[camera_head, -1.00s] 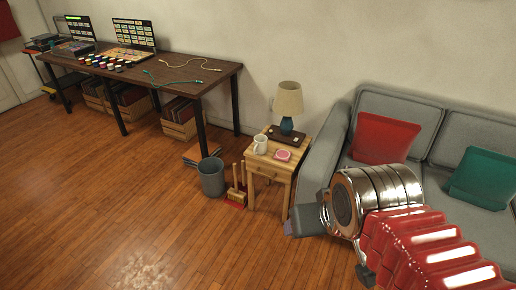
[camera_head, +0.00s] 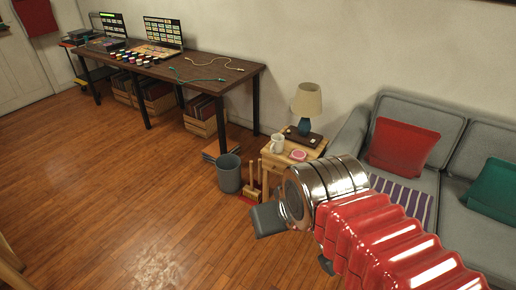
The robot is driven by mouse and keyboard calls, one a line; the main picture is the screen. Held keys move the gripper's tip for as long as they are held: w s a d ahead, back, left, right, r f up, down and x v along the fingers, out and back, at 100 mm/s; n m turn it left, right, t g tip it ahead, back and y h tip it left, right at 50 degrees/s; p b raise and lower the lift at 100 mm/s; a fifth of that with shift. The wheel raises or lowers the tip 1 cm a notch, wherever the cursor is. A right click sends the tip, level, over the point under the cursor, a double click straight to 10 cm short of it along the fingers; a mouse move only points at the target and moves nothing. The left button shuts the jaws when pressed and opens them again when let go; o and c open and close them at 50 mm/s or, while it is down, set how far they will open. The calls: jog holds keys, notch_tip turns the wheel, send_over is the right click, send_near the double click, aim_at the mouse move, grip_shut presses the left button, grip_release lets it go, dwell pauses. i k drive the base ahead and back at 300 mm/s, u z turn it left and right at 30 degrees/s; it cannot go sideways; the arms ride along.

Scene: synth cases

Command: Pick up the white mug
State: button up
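The white mug (camera_head: 278,142) stands upright on the small wooden side table (camera_head: 272,159), near its left edge. My gripper (camera_head: 268,220) shows only in part at the end of my red and silver arm, in front of and below the side table. It is apart from the mug. Its fingers are mostly hidden by the arm's silver end, so I cannot see whether they are open or shut.
A lamp (camera_head: 306,105), a dark flat object (camera_head: 302,136) and a pink round item (camera_head: 298,155) share the side table. A grey bin (camera_head: 229,174) and a brush stand left of it; a grey sofa (camera_head: 424,184) is at right. The floor at left is clear.

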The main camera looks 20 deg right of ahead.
aim_at(275, 146)
jog(key=u, duration=0.9)
jog(key=i, duration=2.5)
jog(key=z, duration=1.15)
